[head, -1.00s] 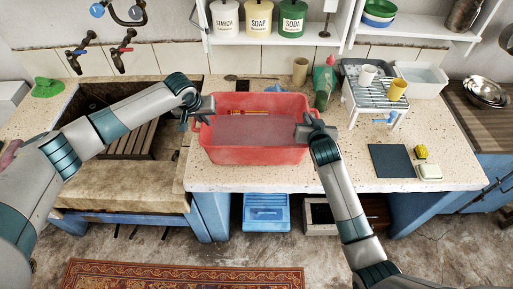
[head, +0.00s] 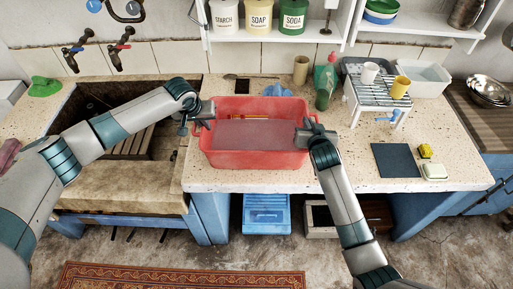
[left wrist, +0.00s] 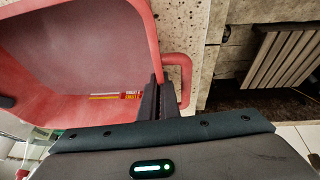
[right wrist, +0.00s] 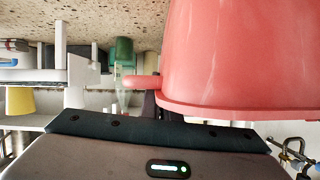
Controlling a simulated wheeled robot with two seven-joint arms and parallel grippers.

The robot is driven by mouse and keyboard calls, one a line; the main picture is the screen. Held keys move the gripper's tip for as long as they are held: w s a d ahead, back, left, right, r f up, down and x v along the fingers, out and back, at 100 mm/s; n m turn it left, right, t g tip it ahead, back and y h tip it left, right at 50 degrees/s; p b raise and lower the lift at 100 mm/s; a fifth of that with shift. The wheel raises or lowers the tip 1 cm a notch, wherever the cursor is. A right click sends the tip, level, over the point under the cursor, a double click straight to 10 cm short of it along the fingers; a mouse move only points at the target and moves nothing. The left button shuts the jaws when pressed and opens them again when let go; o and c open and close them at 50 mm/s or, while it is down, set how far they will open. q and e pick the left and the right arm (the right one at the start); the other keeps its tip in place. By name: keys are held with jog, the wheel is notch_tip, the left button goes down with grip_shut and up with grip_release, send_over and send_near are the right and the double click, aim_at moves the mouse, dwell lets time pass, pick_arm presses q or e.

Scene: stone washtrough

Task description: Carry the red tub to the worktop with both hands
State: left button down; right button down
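The red tub (head: 255,158) is over the pale speckled worktop (head: 350,178), just right of the trough, and looks level. I cannot tell whether it touches the top. It has a dull pinkish-grey surface inside and a thin red and yellow stick (left wrist: 115,96) at one inner wall. My left gripper (head: 204,112) is at the tub's left side; in the left wrist view its fingers close together at the rim beside the looped handle (left wrist: 184,75). My right gripper (head: 312,128) is at the right side, its fingers mostly hidden beside the other handle (right wrist: 140,82). Both appear shut on the tub.
The stone trough (head: 115,198) lies left. A green bottle (head: 323,98), a tan cup (head: 301,68) and a white rack (head: 378,90) stand behind and right. A dark mat (head: 396,160), yellow brush (head: 425,151) and soap dish (head: 434,171) lie right. Worktop between tub and mat is clear.

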pick_arm(q)
jog(key=shift+w+f, duration=0.1)
jog(key=shift+f, duration=0.1)
pick_arm(e)
jog(key=shift+f, duration=0.15)
pick_arm(q)
jog(key=c, duration=2.3)
grip_release()
jog(key=shift+f, duration=0.15)
pick_arm(e)
jog(key=c, duration=2.3)
grip_release()
jog(key=shift+f, duration=0.2)
pick_arm(q)
jog(key=shift+o, duration=1.4)
pick_arm(e)
jog(key=shift+o, duration=1.4)
jog(key=shift+s, duration=0.1)
pick_arm(q)
jog(key=shift+s, duration=0.3)
pick_arm(e)
jog(key=shift+s+r, duration=0.1)
jog(key=shift+r, duration=0.05)
pick_arm(q)
jog(key=shift+w+r, duration=0.1)
jog(key=shift+r, duration=0.1)
